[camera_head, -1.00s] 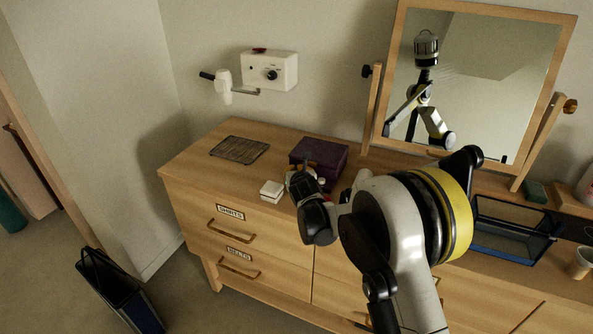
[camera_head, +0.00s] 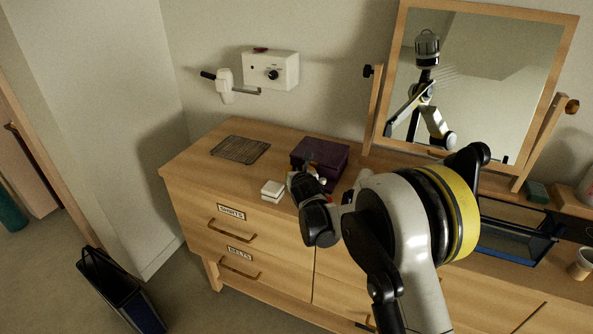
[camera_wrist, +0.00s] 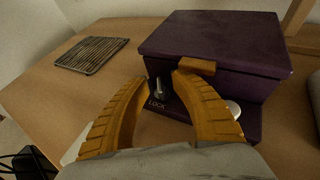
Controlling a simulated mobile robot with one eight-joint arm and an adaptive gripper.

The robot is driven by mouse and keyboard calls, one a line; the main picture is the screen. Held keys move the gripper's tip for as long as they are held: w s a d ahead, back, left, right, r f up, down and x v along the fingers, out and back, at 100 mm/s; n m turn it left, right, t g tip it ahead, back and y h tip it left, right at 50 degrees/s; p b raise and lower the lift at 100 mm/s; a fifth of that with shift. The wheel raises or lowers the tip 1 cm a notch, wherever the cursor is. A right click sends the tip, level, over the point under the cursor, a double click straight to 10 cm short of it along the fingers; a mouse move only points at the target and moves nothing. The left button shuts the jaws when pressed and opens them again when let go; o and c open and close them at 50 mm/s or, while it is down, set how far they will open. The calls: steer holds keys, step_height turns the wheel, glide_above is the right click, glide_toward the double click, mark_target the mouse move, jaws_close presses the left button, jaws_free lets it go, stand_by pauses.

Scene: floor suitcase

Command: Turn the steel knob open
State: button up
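A purple box (camera_wrist: 222,40) stands on the dresser top, and it also shows in the head view (camera_head: 322,152). A small upright steel knob (camera_wrist: 157,88) sits at the box's front left, above a label reading LOCK. My gripper (camera_wrist: 160,78) is open, its two orange-brown fingers curving in towards the knob. The knob shows between the fingertips, with a gap on each side; I cannot tell any contact. An orange-brown tab (camera_wrist: 198,66) sticks out from the lid's front edge. In the head view my gripper (camera_head: 312,178) is at the box's front and hides the knob.
A dark wire rack (camera_wrist: 91,55) lies left of the box. Small white blocks (camera_head: 272,190) lie at the dresser's front edge. A tilting mirror (camera_head: 480,85) stands at right. A round white disc (camera_wrist: 234,108) sits by the right finger. The dresser top (camera_head: 215,172) is clear at left.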

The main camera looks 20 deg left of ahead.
steer(key=v, duration=0.7)
steer(key=shift+s+a+r, duration=0.1)
steer(key=shift+s, duration=0.15)
steer(key=shift+s, duration=0.1)
